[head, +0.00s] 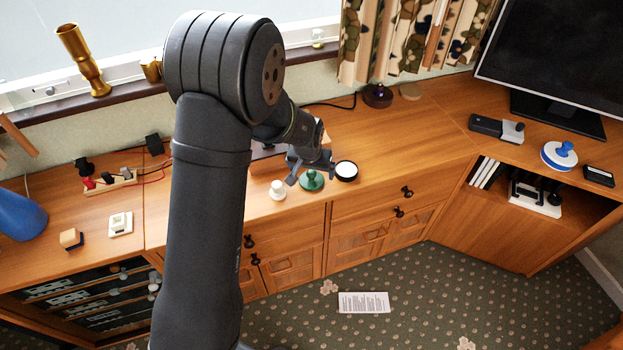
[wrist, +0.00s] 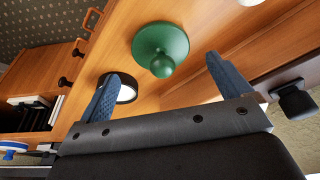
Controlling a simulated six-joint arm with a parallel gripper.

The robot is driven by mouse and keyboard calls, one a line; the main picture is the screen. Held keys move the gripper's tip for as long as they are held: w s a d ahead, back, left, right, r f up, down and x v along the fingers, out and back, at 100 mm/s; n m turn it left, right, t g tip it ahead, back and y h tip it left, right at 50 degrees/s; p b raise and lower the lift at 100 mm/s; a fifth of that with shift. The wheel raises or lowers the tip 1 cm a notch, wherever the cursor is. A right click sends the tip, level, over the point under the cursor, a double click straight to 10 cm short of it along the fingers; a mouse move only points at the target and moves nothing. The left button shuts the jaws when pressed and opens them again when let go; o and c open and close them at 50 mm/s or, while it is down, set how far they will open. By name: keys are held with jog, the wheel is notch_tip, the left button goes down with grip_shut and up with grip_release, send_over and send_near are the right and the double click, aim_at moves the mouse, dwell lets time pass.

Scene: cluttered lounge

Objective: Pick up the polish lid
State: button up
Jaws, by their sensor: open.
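A round green lid with a ball knob (head: 312,181) lies on the wooden cabinet top near its front edge; it looks like the polish lid, though no label shows. In the wrist view the green lid (wrist: 158,43) lies ahead of my gripper (wrist: 162,67), between the lines of its two fingers. My gripper is open and empty. In the head view my gripper (head: 311,172) is right at the green lid, with a finger to either side; I cannot tell whether it touches.
A white knobbed piece (head: 277,190) stands left of the green lid. A black round tin with a white top (head: 347,169) is close on the right, partly behind a finger in the wrist view. A blue-and-white knobbed disc (head: 559,155) sits far right.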

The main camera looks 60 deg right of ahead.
aim_at(311, 173)
jog(key=shift+w+x, duration=0.2)
jog(key=shift+x, duration=1.55)
jog(key=c, duration=1)
jog(key=shift+r, duration=0.1)
jog(key=shift+c, duration=0.2)
jog(key=shift+r, duration=0.45)
jog(key=r, duration=0.2)
jog(key=s+r, duration=0.1)
jog(key=shift+a+r, duration=0.1)
jog(key=shift+r, duration=0.3)
jog(key=s+a+r, duration=0.3)
jog(key=s+r, duration=0.3)
jog(key=s, duration=0.4)
jog(key=w+d+f, duration=0.2)
jog(key=w+d, duration=0.1)
jog(key=d, duration=0.8)
jog(key=shift+s+f, duration=0.2)
jog(key=shift+f, duration=2.7)
